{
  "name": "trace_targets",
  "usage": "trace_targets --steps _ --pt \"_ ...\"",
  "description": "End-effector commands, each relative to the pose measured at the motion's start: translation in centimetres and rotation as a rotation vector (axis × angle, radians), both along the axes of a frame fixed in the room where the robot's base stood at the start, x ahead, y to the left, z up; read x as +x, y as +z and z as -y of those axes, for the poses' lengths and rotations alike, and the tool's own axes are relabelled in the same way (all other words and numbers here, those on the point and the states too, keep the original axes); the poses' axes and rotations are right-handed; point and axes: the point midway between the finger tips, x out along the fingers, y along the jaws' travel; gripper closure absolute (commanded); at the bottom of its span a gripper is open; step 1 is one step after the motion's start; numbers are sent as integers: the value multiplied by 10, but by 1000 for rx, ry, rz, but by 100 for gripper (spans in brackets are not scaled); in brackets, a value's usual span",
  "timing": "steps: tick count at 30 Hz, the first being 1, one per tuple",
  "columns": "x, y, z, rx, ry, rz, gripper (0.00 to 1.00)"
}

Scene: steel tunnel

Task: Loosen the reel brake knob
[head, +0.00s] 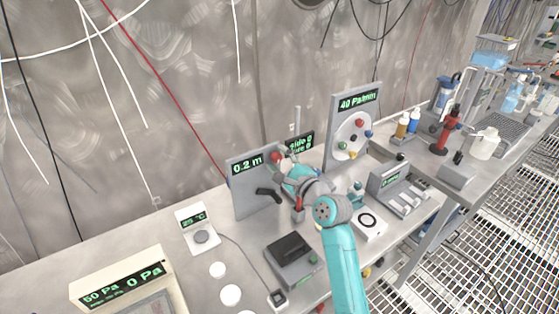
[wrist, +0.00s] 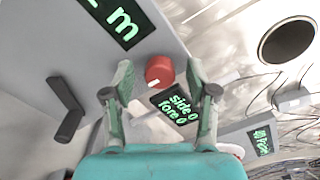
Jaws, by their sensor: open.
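A red knob (wrist: 159,71) with a white mark sits on the grey panel (wrist: 40,45), near the panel's edge and its green "m" display. In the head view the red knob (head: 275,156) shows beside the "0.2 m" display (head: 247,165), partly covered by my gripper. My gripper (wrist: 159,67) is open, with one finger on each side of the knob in the wrist view. I cannot tell whether either finger touches it. In the head view my gripper (head: 287,153) is at the panel's upper right corner. A black crank handle (wrist: 66,108) is on the same panel, left of the fingers.
A "side 0 fore 0" display (wrist: 178,105) stands right behind the knob. A "40 Pa/mm" panel (head: 358,100) with coloured knobs stands to the right. A black-topped box (head: 291,252) and a "25 °C" meter (head: 195,222) are on the bench in front.

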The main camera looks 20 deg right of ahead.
Motion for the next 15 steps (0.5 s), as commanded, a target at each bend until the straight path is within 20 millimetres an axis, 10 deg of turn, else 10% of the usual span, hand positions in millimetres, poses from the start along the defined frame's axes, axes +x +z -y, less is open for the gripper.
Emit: trace_targets --steps 3,9,15 --pt "0 0 0 0 0 0 47" --pt "0 0 0 0 0 0 97" --pt "0 0 0 -4 0 1 100"
